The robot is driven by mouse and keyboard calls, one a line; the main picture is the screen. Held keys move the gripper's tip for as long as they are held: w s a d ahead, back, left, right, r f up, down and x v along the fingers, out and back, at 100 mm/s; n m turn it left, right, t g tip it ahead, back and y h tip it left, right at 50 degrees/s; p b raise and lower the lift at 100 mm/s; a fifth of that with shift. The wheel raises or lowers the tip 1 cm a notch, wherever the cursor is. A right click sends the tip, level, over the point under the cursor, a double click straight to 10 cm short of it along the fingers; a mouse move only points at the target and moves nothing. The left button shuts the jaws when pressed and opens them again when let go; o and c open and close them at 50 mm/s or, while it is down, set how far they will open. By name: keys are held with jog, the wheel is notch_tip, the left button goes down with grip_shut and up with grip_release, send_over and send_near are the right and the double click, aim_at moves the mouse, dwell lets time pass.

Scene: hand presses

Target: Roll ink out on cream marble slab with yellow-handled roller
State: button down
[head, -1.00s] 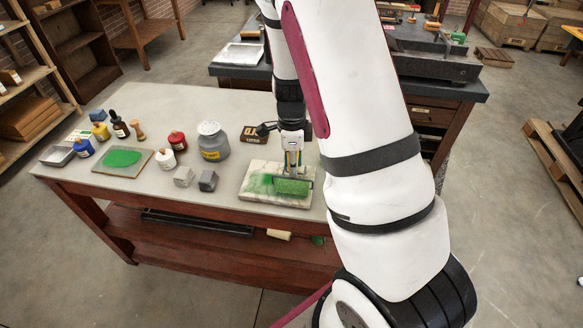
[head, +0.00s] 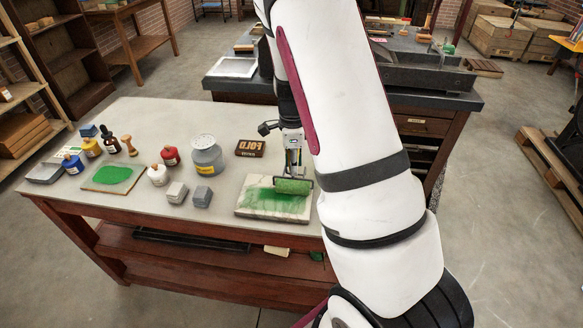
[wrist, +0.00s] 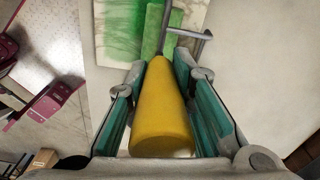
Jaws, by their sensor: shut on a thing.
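The cream marble slab (head: 262,212) lies near the right end of the table, with green ink smeared over much of its top. The roller's green drum (head: 293,186) is at the far right part of the slab, on or just above it; I cannot tell if it touches. My gripper (head: 293,150) points down above the slab. In the wrist view my gripper (wrist: 165,110) is shut on the yellow handle (wrist: 162,105) of the roller. The slab (wrist: 115,30) and part of the green drum (wrist: 152,35) show beyond the handle.
A square slab with a green ink patch (head: 113,175) lies at the left. Bottles, a grey jar (head: 207,155), two grey blocks (head: 176,192) and a dark box marked FOLD (head: 250,148) stand between. A dark-topped bench with a press (head: 425,70) stands behind.

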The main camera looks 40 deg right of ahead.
jog(key=shift+w+d, duration=0.1)
jog(key=shift+d, duration=0.05)
jog(key=s+a+p, duration=0.4)
jog(key=s+a, duration=0.1)
jog(key=a, duration=0.1)
jog(key=shift+s, duration=0.35)
dwell(1.9)
jog(key=shift+d, duration=0.1)
notch_tip(320, 180, up, 4)
jog(key=shift+r+p, duration=0.1)
jog(key=shift+p, duration=1)
jog(key=shift+w, duration=0.1)
